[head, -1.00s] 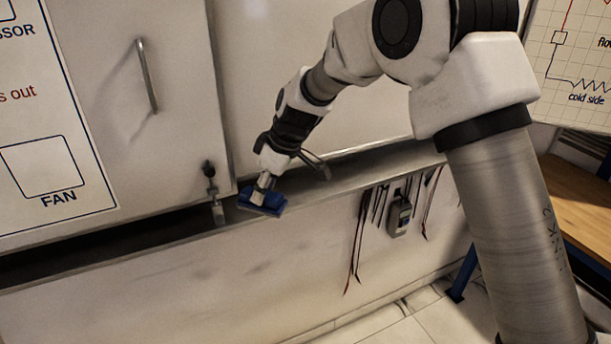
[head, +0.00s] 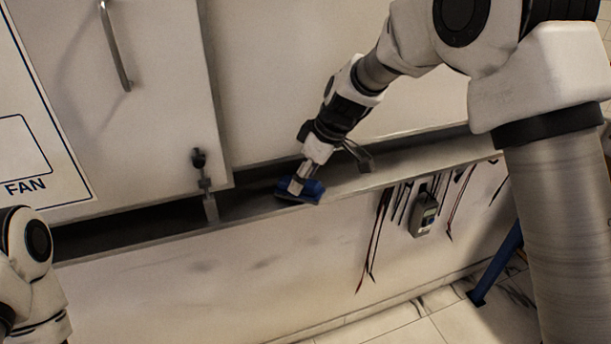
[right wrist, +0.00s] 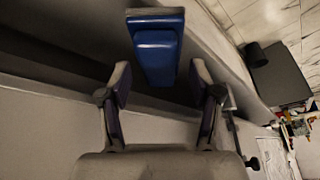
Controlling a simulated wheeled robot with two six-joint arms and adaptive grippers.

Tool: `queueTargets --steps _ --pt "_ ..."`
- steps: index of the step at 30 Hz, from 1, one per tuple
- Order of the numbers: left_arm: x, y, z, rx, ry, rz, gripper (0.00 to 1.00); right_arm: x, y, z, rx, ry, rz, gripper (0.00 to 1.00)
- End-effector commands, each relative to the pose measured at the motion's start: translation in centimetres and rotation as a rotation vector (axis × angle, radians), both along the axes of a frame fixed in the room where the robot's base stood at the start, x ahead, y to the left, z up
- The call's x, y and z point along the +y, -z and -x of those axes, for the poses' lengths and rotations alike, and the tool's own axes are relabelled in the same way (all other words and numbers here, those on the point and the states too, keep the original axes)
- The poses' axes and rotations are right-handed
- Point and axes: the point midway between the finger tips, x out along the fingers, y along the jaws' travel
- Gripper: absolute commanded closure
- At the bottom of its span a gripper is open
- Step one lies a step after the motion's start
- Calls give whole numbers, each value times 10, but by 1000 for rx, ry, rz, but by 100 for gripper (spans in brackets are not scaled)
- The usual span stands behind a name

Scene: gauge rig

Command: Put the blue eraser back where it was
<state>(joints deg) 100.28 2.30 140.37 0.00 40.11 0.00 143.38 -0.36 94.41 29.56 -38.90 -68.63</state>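The blue eraser (head: 313,191) lies on the narrow metal ledge (head: 240,208) below the white panels, to the right of the latch. My right gripper (head: 297,184) is right over it, and part of the eraser is hidden behind a finger. In the right wrist view the eraser (right wrist: 157,57), with a grey edge at its far end, lies between and beyond the fingertips. The two fingers of my right gripper (right wrist: 160,75) stand apart, with a narrow gap on each side of the eraser. My left gripper is not in view; only a part of my left arm shows at lower left.
A black-knobbed latch (head: 203,180) stands at the ledge, left of the eraser. A cabinet door handle (head: 115,45) is above. Wires and a grey meter (head: 424,213) hang below the ledge at right.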

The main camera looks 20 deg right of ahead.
Motion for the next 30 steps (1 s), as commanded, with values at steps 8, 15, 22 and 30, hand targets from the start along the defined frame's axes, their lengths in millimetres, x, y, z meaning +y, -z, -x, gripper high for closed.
queueTargets --steps 8,15,22,30 --pt "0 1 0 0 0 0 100 -1 -3 0 -1 0 0 36" --pt "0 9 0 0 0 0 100 -14 -42 9 -7 0 -1 36" --pt "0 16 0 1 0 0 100 -31 -93 22 -4 0 -1 36" --pt "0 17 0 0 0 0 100 -37 -112 27 0 0 0 36"
